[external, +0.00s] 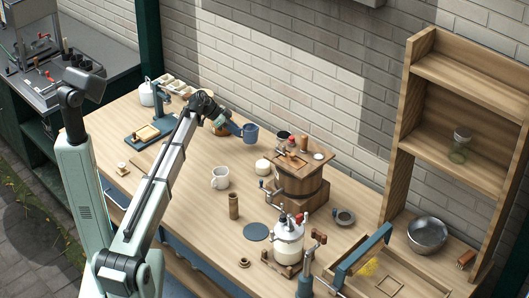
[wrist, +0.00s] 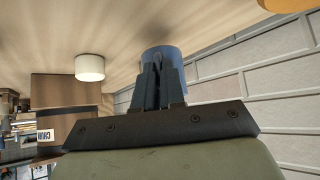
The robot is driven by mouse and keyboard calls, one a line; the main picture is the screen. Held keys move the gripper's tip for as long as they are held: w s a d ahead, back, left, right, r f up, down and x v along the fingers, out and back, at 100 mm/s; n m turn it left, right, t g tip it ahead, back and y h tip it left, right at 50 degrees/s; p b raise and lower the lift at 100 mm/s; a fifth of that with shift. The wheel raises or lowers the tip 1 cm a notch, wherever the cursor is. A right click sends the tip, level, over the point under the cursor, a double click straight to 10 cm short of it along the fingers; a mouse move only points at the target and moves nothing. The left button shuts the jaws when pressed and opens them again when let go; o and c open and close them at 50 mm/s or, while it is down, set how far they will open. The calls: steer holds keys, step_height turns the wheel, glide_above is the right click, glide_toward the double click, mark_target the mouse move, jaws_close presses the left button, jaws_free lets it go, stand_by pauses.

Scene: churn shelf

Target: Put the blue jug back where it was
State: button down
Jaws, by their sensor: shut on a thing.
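The blue jug (external: 250,133) is held above the wooden table by my gripper (external: 233,128), left of the wooden churn. In the wrist view the jug (wrist: 164,60) sits at the ends of the fingers of my gripper (wrist: 158,68), which are shut on it. The wrist view appears turned, with the table at the top. The fingers hide part of the jug there. I cannot tell how far it is above the table.
A wooden churn (external: 300,185) stands right of the jug. A white mug (external: 220,178), a cream cup (external: 262,167) and a brown cylinder (external: 233,206) stand nearby. A dark blue disc (external: 256,232) lies in front. A shelf unit (external: 398,165) stands at right, holding a glass jar (external: 460,146).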

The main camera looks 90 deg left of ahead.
steer(key=shift+f, duration=1.85)
steer(key=shift+f, duration=0.1)
steer(key=c, duration=1.2)
jaws_free()
steer(key=v, duration=1.2)
